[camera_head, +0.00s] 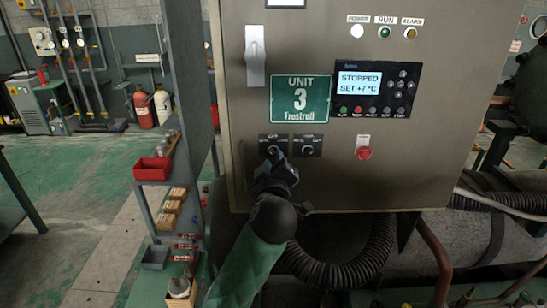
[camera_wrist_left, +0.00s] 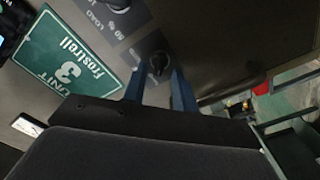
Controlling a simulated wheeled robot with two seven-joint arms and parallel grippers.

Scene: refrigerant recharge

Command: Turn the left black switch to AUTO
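The left black switch (camera_wrist_left: 158,62) sits on a dark label plate low on the grey control cabinet. In the wrist view it lies between the two blue fingertips of my left gripper (camera_wrist_left: 157,74). In the head view the left gripper (camera_head: 275,156) reaches up to this switch and covers most of it. Whether the fingers press on the knob, and which way its pointer faces, I cannot tell. The plate (camera_head: 266,138) has small lettering; its AUTO mark is not readable. My right gripper is not in view.
A second black switch (camera_head: 307,150) sits just right. A red button (camera_head: 363,153) is farther right. The green UNIT 3 sign (camera_head: 300,98) and a display reading STOPPED (camera_head: 359,84) are above. A shelf post (camera_head: 186,90) stands left of the cabinet; a black corrugated hose (camera_head: 350,265) runs below.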

